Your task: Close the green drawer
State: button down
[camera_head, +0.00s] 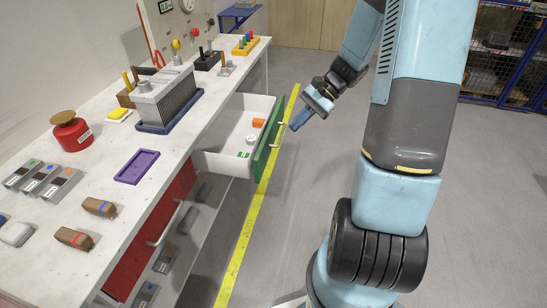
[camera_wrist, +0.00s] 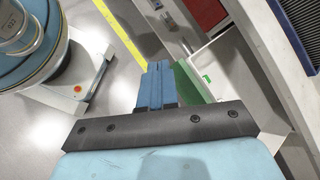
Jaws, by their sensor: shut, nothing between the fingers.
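The green drawer (camera_head: 268,141) is pulled out from the white workbench, with its green front facing right and a pale bar handle on it. Inside it lie an orange block, a white round item and a small green item. My gripper (camera_head: 295,126) is just to the right of the drawer front, close to the handle. Its blue fingers are shut with nothing between them. In the wrist view, the shut fingers (camera_wrist: 157,84) are beside the green drawer front (camera_wrist: 192,82). I cannot tell whether they touch it.
A red drawer (camera_head: 153,240) is nearer in the same bench. The benchtop holds a purple tray (camera_head: 137,167), a red canister (camera_head: 71,132) and a finned block (camera_head: 167,97). The floor right of the yellow line (camera_head: 243,232) is clear around my arm.

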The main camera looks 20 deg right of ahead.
jog(key=w+d+f+m+t+y, duration=0.35)
jog(key=f+m+y, duration=0.2)
jog(key=f, duration=0.65)
jog(key=m+t, duration=0.7)
jog(key=m, duration=0.2)
send_near(266, 155)
jog(key=shift+n+y, duration=0.25)
jog(key=shift+y, duration=0.1)
jog(key=x, duration=0.7)
jog(key=shift+s+a, duration=0.1)
jog(key=shift+s, duration=0.1)
